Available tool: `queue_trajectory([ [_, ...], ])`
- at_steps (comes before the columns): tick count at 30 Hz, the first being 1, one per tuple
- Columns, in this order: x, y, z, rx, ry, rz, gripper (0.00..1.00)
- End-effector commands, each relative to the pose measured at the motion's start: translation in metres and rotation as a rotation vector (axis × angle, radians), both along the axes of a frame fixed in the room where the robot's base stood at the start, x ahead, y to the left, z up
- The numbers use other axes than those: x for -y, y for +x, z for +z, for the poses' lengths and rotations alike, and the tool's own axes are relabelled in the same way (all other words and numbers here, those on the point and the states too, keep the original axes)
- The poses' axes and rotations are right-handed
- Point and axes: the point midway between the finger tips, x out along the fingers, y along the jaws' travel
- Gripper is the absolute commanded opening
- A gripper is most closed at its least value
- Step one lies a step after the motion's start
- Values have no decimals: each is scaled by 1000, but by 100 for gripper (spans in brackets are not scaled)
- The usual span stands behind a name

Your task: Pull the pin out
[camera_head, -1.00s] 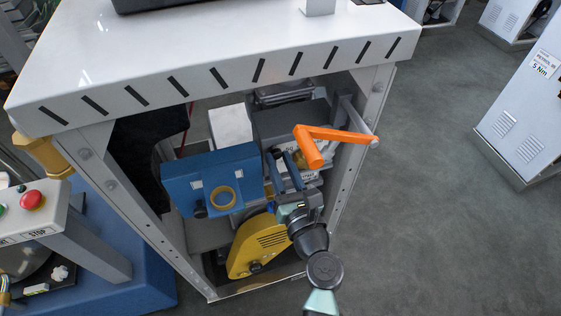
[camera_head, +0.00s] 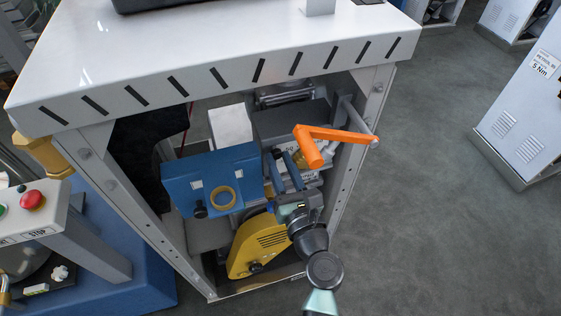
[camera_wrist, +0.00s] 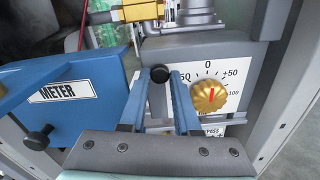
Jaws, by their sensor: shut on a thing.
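The pin shows as a round black head (camera_wrist: 159,74) between my fingertips in the wrist view, in front of the grey housing with the dial; its shaft is hidden. My gripper (camera_wrist: 158,84) has two blue fingers shut on this black head. In the head view my gripper (camera_head: 278,158) reaches into the open cabinet, below the orange handle, and the pin is too small to make out there.
A blue METER box (camera_wrist: 85,90) with a black knob stands close left of my fingers. A brass dial (camera_wrist: 208,96) is close right. An orange crank handle (camera_head: 335,134) hangs above. A yellow guarded part (camera_head: 258,245) lies below.

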Motion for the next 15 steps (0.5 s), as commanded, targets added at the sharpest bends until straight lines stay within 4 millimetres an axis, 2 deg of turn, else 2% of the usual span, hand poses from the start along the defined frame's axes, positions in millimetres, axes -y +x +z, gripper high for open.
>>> queue_trajectory([
  [7,1,-1,0,0,0,-1,0],
  [15,8,-22,0,-1,1,-2,0],
])
